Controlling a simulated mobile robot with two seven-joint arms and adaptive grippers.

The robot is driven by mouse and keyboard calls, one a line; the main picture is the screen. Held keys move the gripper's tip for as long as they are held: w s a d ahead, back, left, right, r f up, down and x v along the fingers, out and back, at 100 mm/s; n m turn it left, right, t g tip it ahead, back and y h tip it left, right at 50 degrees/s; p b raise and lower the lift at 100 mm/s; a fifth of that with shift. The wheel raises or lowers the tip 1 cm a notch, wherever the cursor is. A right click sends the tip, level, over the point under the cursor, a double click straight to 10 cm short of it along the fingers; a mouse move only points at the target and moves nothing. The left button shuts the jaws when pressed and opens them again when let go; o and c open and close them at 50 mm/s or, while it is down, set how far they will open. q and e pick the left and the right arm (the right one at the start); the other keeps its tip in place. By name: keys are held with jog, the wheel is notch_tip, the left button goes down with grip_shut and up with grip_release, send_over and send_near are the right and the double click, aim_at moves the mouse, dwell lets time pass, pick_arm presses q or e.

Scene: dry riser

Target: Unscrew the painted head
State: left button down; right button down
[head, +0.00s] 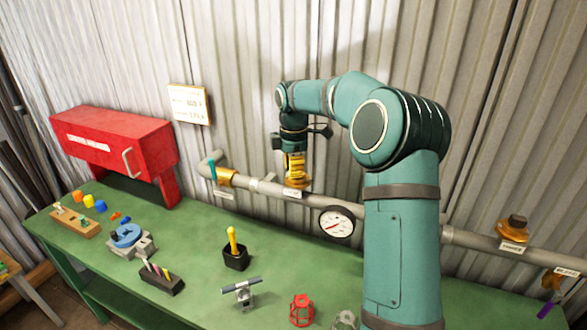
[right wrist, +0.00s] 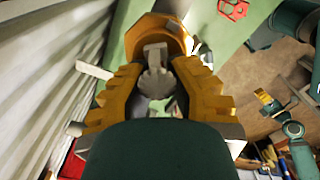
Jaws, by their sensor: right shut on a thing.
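My right gripper (head: 295,168) comes down from above onto the fitting on the wall pipe. Its yellow ribbed fingers are shut on a grey head, which shows between them in the right wrist view (right wrist: 155,78). An orange-brass collar (head: 298,183) sits below the fingers on the pipe (head: 262,187), and it also shows in the right wrist view (right wrist: 150,30). The fingers hide much of the head, and its paint cannot be made out. My left gripper (right wrist: 268,100) is small at the right of the right wrist view, well away from the fitting; its jaws are unclear.
A pressure gauge (head: 337,222) hangs just right of the fitting. Another brass fitting (head: 513,229) with a dark top stands farther right.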

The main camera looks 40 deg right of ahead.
jog(key=n+p, duration=0.2)
jog(key=n, duration=0.1)
jog(key=shift+s+r, duration=0.1)
jog(key=shift+s, duration=0.1)
jog(key=shift+s+a+n+p, duration=0.1)
jog(key=shift+n+p, duration=0.5)
jog(key=shift+n, duration=0.5)
jog(key=shift+f+n, duration=0.2)
jog(key=shift+n, duration=0.1)
jog(key=n+p, duration=0.2)
jog(key=n, duration=0.1)
jog(key=shift+s+r, duration=0.2)
jog(key=shift+s+f+n+p, duration=0.1)
jog(key=shift+n+p, duration=0.7)
jog(key=shift+n, duration=0.3)
jog(key=shift+f+n, duration=0.15)
jog(key=shift+n, duration=0.15)
